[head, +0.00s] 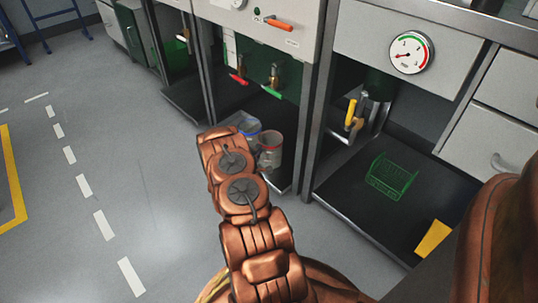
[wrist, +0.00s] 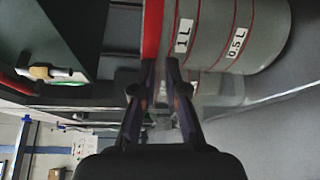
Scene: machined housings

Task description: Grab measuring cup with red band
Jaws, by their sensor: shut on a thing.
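The measuring cup with the red band (head: 270,158) stands in the head view just right of my arm, clear grey with a red rim. In the wrist view the same cup (wrist: 235,30) fills the upper middle, turned sideways, with a red band and labels "1 L" and "0.5 L". My gripper (wrist: 160,75) has its two fingertips at the banded rim end, shut on the cup's wall. In the head view the gripper is hidden behind my arm. A second cup with a blue band (head: 248,124) stands just behind, partly hidden by my arm.
Metal cabinets with open bays stand behind. The right bay's dark shelf (head: 345,205) holds a green wire basket (head: 392,178) and a yellow piece (head: 433,239). Red and green valve handles (head: 271,92) sit in the middle bay. Grey floor at left is clear.

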